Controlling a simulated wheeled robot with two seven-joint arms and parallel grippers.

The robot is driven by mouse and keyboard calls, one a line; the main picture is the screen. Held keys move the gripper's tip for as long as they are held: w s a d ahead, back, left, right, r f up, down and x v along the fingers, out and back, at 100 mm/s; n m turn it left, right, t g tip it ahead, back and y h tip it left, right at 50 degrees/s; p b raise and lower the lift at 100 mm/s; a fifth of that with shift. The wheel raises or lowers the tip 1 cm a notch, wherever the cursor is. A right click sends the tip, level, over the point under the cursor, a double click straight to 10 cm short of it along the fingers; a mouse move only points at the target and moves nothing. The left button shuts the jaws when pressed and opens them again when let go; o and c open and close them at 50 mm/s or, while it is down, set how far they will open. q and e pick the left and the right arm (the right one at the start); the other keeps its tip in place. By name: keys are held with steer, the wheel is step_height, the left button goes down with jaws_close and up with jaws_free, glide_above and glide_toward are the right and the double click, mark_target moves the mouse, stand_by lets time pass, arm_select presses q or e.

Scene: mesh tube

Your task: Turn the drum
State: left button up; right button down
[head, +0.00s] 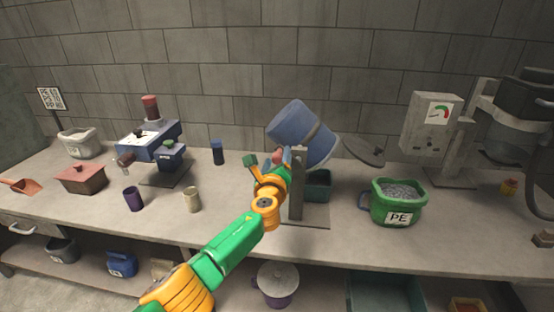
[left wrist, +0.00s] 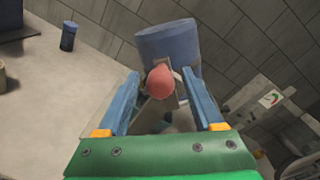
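The blue drum (head: 295,124) is tilted on a grey upright stand (head: 297,185) near the middle of the bench. It also shows in the left wrist view (left wrist: 168,42). A round red knob (left wrist: 160,82) shows in front of the drum in the left wrist view. My left gripper (head: 265,164) is at the near left side of the stand. In the left wrist view its two blue fingers (left wrist: 160,92) are apart, one on each side of the knob, with gaps visible. Whether the knob lies fully between the fingertips is unclear. My right gripper is out of view.
A green bucket of grey pellets marked PE (head: 398,204) stands right of the stand. A dark green bin (head: 318,186) is under the drum. A round grey lid (head: 364,150) is beside the drum. Cups and a blue machine (head: 150,146) stand left.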

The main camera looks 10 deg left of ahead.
arm_select(q)
steer(key=shift+s, duration=0.1)
steer(key=s+p, duration=0.2)
steer(key=shift+s+r+p, duration=0.2)
steer(key=shift+s+p, duration=0.1)
steer(key=shift+p, duration=0.1)
steer(key=s, duration=0.3)
steer(key=shift+s+f, duration=0.1)
steer(key=shift+s, duration=0.55)
